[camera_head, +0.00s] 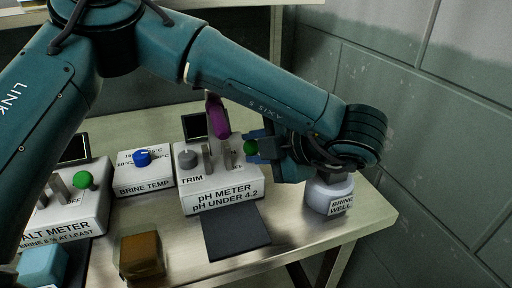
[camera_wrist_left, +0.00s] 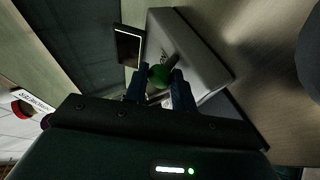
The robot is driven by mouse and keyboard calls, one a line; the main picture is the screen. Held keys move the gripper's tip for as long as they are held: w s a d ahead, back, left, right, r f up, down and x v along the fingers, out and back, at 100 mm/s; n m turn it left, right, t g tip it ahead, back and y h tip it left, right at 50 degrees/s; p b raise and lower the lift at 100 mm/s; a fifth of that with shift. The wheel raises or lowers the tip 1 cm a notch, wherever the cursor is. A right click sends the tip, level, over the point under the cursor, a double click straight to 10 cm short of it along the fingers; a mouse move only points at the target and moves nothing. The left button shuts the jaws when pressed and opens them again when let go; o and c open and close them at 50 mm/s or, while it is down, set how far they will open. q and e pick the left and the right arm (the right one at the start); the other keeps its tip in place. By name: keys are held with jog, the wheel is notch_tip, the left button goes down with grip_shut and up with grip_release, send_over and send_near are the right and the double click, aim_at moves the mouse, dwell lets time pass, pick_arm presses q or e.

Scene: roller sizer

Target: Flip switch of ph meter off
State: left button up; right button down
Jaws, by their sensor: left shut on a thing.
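My left gripper (camera_head: 257,147) comes from the right side and is shut on the green ball. In the left wrist view, the green ball (camera_wrist_left: 159,76) sits between the blue fingertips of my left gripper (camera_wrist_left: 160,86). The lever under the ball is mostly hidden. My right gripper is not in view.
The salt meter (camera_head: 85,205) with another green-tipped switch (camera_head: 83,180) and the brine temp box (camera_head: 145,180) stand left. A purple object (camera_head: 217,117) rises behind the pH meter. A dark mat (camera_head: 236,232) and brown cube (camera_head: 141,254) lie in front; the brine well (camera_head: 329,195) stands right.

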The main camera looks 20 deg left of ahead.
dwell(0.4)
pick_arm(q)
jog(key=o, duration=1)
jog(key=shift+f, duration=0.1)
